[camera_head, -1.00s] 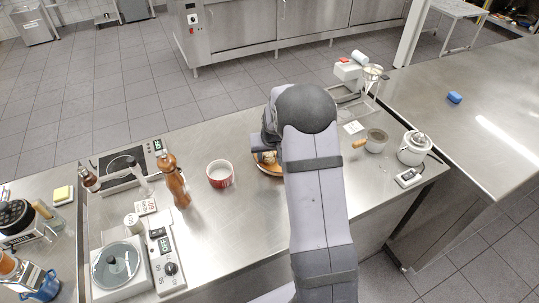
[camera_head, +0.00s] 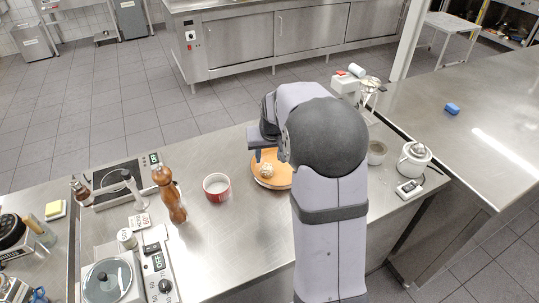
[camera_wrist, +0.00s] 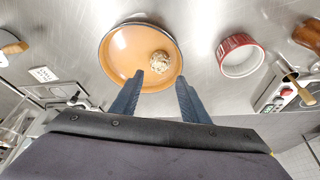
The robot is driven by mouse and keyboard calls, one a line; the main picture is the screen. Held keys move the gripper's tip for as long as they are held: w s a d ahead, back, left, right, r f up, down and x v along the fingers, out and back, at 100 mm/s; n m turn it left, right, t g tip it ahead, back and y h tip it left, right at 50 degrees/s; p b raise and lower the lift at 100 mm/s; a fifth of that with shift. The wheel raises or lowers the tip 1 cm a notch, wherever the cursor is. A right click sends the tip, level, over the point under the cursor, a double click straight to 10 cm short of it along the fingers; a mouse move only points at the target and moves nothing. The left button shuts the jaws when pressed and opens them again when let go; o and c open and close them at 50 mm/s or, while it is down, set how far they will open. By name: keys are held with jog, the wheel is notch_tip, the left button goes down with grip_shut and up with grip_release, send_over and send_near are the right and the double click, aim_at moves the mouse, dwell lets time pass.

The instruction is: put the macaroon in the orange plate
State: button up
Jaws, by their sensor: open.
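The orange plate (camera_head: 284,180) lies on the steel counter, partly hidden behind my arm in the head view; it shows whole in the wrist view (camera_wrist: 122,48). The macaroon (camera_head: 267,171), a small pale, crumbly round piece, sits on the plate; in the wrist view the macaroon (camera_wrist: 160,62) lies right of the plate's middle, inside the rim. My gripper (camera_wrist: 160,78) is open and empty, its two blue-grey fingers apart, with nothing between them. In the head view my gripper (camera_head: 262,158) hangs above the plate, close to the macaroon but apart from it.
A red ramekin (camera_head: 217,187) stands left of the plate, with a pepper mill (camera_head: 169,193) beyond it. The counter between plate and ramekin is bare.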

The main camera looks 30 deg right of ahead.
jog(key=shift+v, duration=0.75)
jog(key=s+a+f+n+g, duration=0.1)
jog(key=s+a, duration=0.3)
jog(key=s, duration=0.4)
jog(key=s+a+f+n+g, duration=0.1)
jog(key=s+a+f+g, duration=0.1)
jog(key=s+a, duration=0.3)
jog(key=s+a+f+n+g+y, duration=0.1)
jog(key=s+a+f, duration=0.3)
jog(key=s, duration=0.8)
jog(key=shift+s+a, duration=0.4)
jog(key=shift+a, duration=0.05)
